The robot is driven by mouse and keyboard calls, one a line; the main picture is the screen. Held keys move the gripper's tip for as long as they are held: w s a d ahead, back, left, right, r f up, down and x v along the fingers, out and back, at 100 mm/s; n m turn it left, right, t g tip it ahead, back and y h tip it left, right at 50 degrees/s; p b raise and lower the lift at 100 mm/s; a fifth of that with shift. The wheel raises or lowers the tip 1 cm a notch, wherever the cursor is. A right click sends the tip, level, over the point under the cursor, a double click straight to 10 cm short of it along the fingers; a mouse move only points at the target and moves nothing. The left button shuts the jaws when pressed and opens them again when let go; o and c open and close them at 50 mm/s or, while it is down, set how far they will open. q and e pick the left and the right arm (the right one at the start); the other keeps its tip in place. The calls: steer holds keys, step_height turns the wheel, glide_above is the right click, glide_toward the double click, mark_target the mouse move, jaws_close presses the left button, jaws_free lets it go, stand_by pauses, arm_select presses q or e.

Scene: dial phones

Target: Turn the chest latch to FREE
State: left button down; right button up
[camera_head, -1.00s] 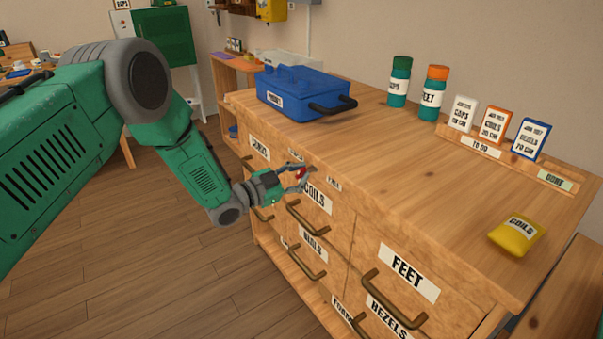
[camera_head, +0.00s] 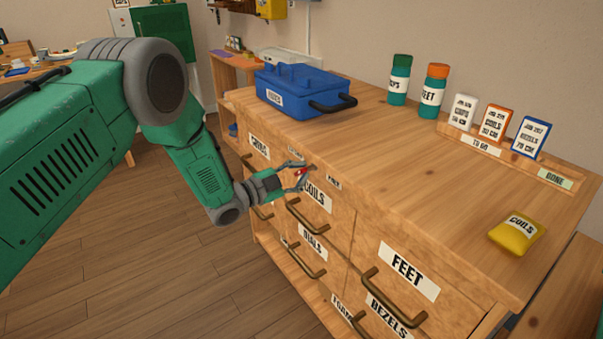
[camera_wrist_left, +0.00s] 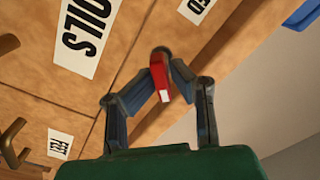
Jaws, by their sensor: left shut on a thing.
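The chest (camera_head: 340,225) is a wooden drawer unit with labelled drawers. Its small red latch (camera_wrist_left: 157,76) is on the upper front, above the COILS label (camera_head: 314,194). My left gripper (camera_head: 303,173) is at the latch, with its fingers closed around the red part; it also shows in the left wrist view (camera_wrist_left: 163,82). A small label (camera_head: 333,183) is right of the latch in the head view, and another (camera_head: 296,154) is on its left. Their words are too small to read surely there. The fingers partly hide the latch. My right gripper is out of view.
A blue case (camera_head: 300,92) stands on the chest top. Two bottles (camera_head: 399,80) (camera_head: 432,92), a rack (camera_head: 484,148) of cards and a yellow COILS packet (camera_head: 517,233) are also there. Brass drawer handles (camera_head: 395,300) stick out below the latch. The chest top's middle is clear.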

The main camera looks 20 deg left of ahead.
arm_select(q)
steer(key=shift+w+a+r, duration=0.1)
steer(key=shift+w+r, duration=0.15)
steer(key=shift+r, duration=0.15)
steer(key=c, duration=1.9)
jaws_free()
steer(key=shift+f, duration=0.1)
